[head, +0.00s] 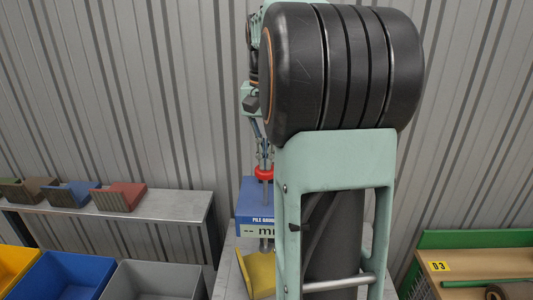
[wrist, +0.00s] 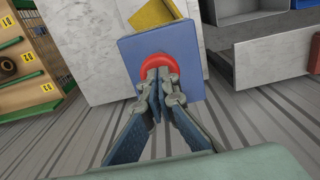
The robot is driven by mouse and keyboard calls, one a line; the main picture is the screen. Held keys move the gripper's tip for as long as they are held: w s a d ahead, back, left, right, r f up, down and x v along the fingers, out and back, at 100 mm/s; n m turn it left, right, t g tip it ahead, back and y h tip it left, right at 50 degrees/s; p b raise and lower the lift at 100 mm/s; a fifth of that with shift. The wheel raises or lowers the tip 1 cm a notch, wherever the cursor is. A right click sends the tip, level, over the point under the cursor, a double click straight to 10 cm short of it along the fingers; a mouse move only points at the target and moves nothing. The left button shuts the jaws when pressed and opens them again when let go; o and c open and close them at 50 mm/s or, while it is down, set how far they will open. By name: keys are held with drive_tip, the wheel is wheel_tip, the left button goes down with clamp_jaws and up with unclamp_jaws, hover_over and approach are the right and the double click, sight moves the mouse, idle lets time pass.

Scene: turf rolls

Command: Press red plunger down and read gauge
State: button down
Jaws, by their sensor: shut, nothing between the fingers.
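The pile gauge (head: 252,218) is a blue box with a white strip reading "-- mm"; part of it is hidden behind my arm. Its red plunger (head: 264,173) is a round cap on a grey rod above the box. In the wrist view the red plunger (wrist: 153,62) stands over the blue top (wrist: 192,62). My gripper (head: 264,158) is shut and empty, pointing down just over the cap. In the wrist view its fingertips (wrist: 159,75) overlap the cap; I cannot tell whether they touch it. A yellow turf piece (head: 262,275) lies below the gauge.
A grey shelf (head: 160,206) at left holds several coloured turf samples. Blue (head: 65,278), grey (head: 150,283) and yellow bins stand below it. A wooden rack with a green edge (head: 478,238) is at right. My arm blocks the middle of the head view.

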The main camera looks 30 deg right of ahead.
sight(266, 172)
drive_tip(key=shift+f+b, duration=1.2)
drive_tip(key=shift+f, duration=0.85)
wheel_tip(266, 172, up, 15)
drive_tip(key=p, duration=1.3)
drive_tip(key=shift+r, duration=0.1)
